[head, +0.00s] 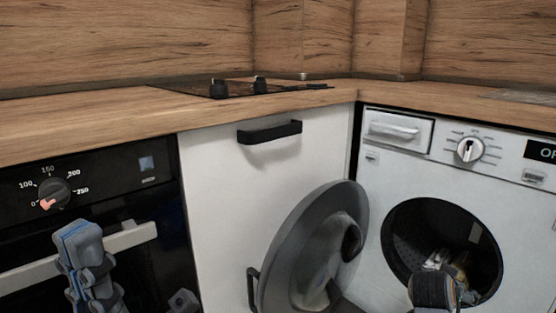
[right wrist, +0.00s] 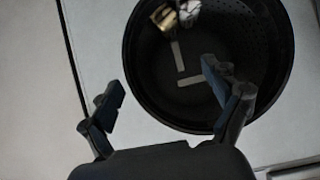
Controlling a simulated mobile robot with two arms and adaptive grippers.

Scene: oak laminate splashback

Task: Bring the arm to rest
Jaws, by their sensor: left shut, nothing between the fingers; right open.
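My left gripper (head: 82,238) is at the lower left of the head view, in front of the oven's handle. It is shut and empty. My right gripper (head: 437,285) is at the lower right, in front of the washing machine's round opening. In the right wrist view its two fingers (right wrist: 163,95) are spread apart with nothing between them, facing the dark drum (right wrist: 235,100). Its fingers are largely hidden in the head view.
The washing machine (head: 400,180) has its round grey door (head: 300,240) swung open to the left. Gold and white items (right wrist: 178,14) lie in the drum. The oven (head: 110,185) stands left, with a white cabinet (head: 215,190) between. A wooden counter (head: 110,120) with a hob (head: 225,88) runs above.

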